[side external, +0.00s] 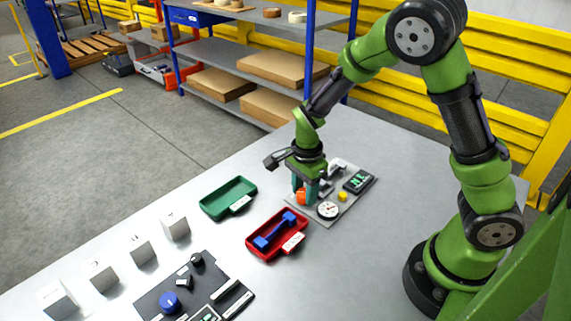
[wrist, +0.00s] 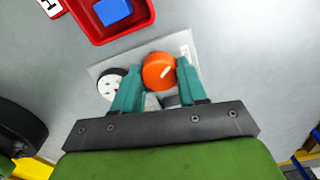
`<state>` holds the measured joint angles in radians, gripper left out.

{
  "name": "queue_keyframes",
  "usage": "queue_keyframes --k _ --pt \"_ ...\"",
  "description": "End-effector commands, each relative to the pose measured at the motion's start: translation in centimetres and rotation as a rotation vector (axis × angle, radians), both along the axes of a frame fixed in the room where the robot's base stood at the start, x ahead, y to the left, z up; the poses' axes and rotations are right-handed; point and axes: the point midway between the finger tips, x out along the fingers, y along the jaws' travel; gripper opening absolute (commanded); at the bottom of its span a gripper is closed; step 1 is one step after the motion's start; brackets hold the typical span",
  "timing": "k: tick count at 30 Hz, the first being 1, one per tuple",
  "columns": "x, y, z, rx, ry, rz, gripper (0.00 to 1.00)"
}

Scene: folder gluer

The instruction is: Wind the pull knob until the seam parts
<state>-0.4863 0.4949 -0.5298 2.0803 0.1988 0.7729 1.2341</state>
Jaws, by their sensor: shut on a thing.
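The orange pull knob (wrist: 159,71) sits between my gripper's two teal fingers in the wrist view, with a pale mark on its face. My gripper (side external: 307,193) is shut on the knob, pointing down over the grey tester plate (side external: 324,217). In the side view the knob (side external: 300,197) is partly hidden by the fingers. A round white dial (side external: 328,210) with a red needle, a small yellow button (side external: 342,196) and a dark display with green marks (side external: 358,181) are on the same plate. The seam cannot be made out.
A red tray (side external: 266,253) holding a blue dumbbell-shaped part (side external: 274,231) lies close to the plate. A green tray (side external: 216,209) is empty. Several pale blocks (side external: 141,250) and a dark panel with a blue knob (side external: 169,302) stand at left.

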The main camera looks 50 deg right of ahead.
Motion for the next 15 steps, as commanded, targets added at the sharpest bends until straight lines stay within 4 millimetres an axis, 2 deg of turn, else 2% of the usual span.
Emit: queue_keyframes --k 15 --pt "0.01 0.02 0.04 0.001 0.000 -0.090 0.11"
